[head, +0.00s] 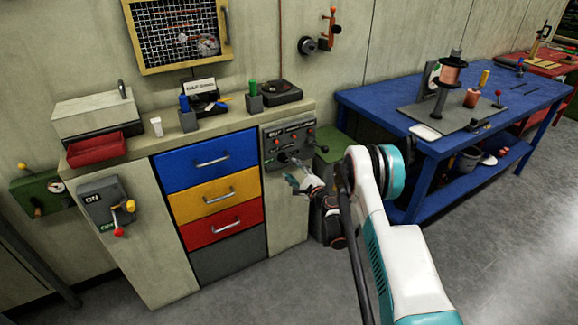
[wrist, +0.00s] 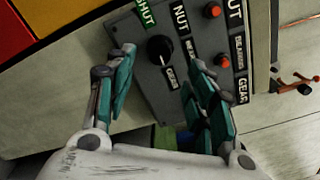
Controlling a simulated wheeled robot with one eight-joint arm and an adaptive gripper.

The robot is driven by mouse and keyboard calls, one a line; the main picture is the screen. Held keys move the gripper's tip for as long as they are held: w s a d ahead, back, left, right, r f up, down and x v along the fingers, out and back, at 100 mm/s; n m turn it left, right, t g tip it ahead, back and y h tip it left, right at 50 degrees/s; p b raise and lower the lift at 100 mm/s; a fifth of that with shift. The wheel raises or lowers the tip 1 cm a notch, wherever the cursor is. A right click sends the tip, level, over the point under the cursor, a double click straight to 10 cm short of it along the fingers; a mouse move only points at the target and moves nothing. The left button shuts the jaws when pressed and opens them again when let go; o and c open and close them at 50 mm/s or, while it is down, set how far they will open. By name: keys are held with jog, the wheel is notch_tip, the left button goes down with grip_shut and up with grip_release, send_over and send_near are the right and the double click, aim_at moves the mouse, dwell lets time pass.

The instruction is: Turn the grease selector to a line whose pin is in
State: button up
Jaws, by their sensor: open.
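The grease selector is a grey panel (head: 270,158) on the cabinet's right front; it also shows in the wrist view (wrist: 150,82). Its round black knob (wrist: 160,48) carries a pale mark, whose exact direction I cannot tell. Labels around it include a green SHUT (wrist: 146,20) and a black NUT (wrist: 181,18); a GEAR label (wrist: 242,88) is farther right. Two red pins show, an upper one (wrist: 213,10) and a lower one (wrist: 222,61). My gripper (wrist: 158,76) is open and empty, its fingers spread either side of the knob, apparently short of it. Small lettering is unreadable.
Blue, yellow and red drawers (head: 218,200) sit left of the panel. A green box (head: 328,160) stands to its right. A blue workbench (head: 385,103) with a spool stand is farther right. The cabinet top (head: 215,127) holds cups and trays. Grey floor is clear in front.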

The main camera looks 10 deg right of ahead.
jog(key=v, duration=0.5)
jog(key=shift+s+d, duration=0.1)
jog(key=shift+s, duration=0.05)
jog(key=s+a+r+n+g, duration=0.1)
jog(key=a+r+n, duration=0.15)
jog(key=r, duration=0.55)
jog(key=a+r+n+g, duration=0.2)
jog(key=r+n, duration=0.2)
jog(key=r, duration=0.3)
jog(key=s+a+r+n+g, duration=0.35)
jog(key=s+r+n, duration=0.25)
jog(key=s+r, duration=0.65)
jog(key=s+r+n+g+h, duration=0.1)
jog(key=s+r+n, duration=0.1)
jog(key=s, duration=0.6)
jog(key=s+r+n+g+h, duration=0.1)
jog(key=s+r+n, duration=0.15)
jog(key=s, duration=0.65)
jog(key=s+d+f+n+g+h, duration=0.1)
jog(key=s+d+f+n, duration=0.1)
jog(key=s, duration=0.7)
jog(key=s+d+f+n+h, duration=0.1)
jog(key=s+d+n+h, duration=0.1)
jog(key=s, duration=0.7)
jog(key=shift+f+g+h, duration=0.3)
jog(key=shift+f+g, duration=0.05)
jog(key=shift+f, duration=0.05)
